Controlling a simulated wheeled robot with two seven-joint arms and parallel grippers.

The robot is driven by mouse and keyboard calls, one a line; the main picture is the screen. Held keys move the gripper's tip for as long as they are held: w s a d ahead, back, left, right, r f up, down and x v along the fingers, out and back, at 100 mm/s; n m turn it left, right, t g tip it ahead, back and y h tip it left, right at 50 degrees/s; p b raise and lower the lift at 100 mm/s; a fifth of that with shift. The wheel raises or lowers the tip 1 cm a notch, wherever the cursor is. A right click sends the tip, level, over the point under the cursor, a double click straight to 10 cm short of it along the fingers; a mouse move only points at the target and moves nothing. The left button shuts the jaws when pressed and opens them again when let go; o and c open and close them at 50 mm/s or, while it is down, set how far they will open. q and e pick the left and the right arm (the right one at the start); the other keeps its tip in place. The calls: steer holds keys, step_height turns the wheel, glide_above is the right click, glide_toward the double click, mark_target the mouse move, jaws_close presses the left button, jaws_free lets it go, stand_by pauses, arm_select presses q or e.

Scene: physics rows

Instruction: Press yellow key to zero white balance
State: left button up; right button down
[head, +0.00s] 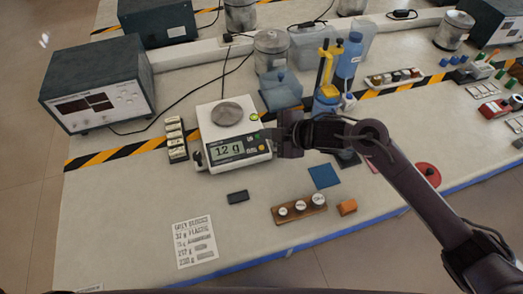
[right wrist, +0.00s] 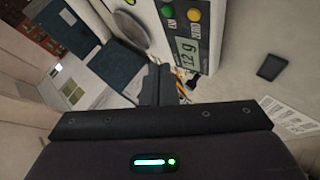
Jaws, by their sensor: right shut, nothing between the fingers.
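The white balance (head: 208,120) stands on the bench left of centre, and its display (head: 229,149) reads 12 g. In the right wrist view the yellow key (right wrist: 194,15) sits beside a green key (right wrist: 167,11), near the display (right wrist: 187,52). My right gripper (head: 268,134) is shut and empty at the balance's right front side. Its fingertips also show in the right wrist view (right wrist: 156,72), close to the balance's edge and apart from the yellow key. My left gripper is out of view.
Labelled blocks (head: 175,138) stand left of the balance. A dark block (head: 238,197), a wooden weight holder (head: 300,210) and an orange block (head: 347,207) lie in front. A blue bottle (head: 350,55) and metal canisters (head: 271,50) stand behind. A grey instrument (head: 98,85) stands at left.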

steer(key=b, duration=0.3)
glide_above(261, 148)
steer(key=s+d, duration=0.1)
steer(key=d, duration=0.1)
steer(key=f, duration=0.4)
steer(key=shift+s+a+f, duration=0.2)
steer(key=shift+w+f+b, duration=0.15)
steer(key=shift+f+b, duration=0.4)
steer(key=shift+f, duration=0.1)
stand_by(0.6)
steer(key=shift+w+a+f, duration=0.1)
steer(key=shift+f, duration=0.3)
steer(key=shift+f+b, duration=0.35)
steer(key=shift+b, duration=0.15)
steer(key=shift+r, duration=0.15)
stand_by(0.4)
steer(key=shift+r+p, duration=0.65)
steer(key=shift+p, duration=0.2)
